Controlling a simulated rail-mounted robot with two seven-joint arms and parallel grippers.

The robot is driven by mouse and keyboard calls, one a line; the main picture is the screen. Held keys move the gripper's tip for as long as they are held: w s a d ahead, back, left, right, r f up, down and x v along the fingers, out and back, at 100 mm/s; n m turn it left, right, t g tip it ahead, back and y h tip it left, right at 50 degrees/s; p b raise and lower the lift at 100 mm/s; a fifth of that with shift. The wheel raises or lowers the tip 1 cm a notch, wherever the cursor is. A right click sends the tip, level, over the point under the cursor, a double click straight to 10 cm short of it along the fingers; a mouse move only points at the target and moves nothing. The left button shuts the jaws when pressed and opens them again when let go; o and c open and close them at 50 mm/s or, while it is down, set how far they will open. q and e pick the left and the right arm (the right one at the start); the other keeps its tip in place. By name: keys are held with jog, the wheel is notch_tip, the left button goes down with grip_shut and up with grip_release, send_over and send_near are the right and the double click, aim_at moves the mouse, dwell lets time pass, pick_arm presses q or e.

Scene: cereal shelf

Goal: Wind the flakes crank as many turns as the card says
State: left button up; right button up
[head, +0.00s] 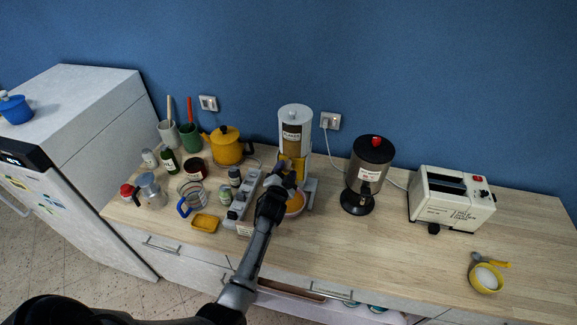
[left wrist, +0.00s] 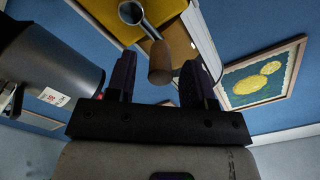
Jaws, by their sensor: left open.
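The flakes dispenser (head: 294,120) is a tall white column with a labelled window, standing against the blue wall in the head view. My left gripper (head: 287,183) is in front of its lower part and hides the crank there. In the left wrist view the crank (left wrist: 145,28) shows as a metal arm with a round hub and a wooden knob (left wrist: 160,62). The fingers of my left gripper (left wrist: 157,76) are open on either side of the knob's end, with no clear grip on it. An orange bowl (head: 296,204) is under the dispenser, partly hidden. I cannot make out a card with a turn count.
A dark dispenser (head: 369,170) with a red knob stands to the right, then a white toaster (head: 450,198) and a yellow cup (head: 485,279). A grey rack (head: 240,203), blue-handled jug (head: 190,197) and yellow pot (head: 227,149) crowd the left.

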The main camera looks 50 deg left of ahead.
pick_arm(q)
jog(key=p+v, duration=0.2)
jog(key=v, duration=0.3)
jog(key=shift+p+v, duration=0.5)
jog(key=shift+v, duration=0.45)
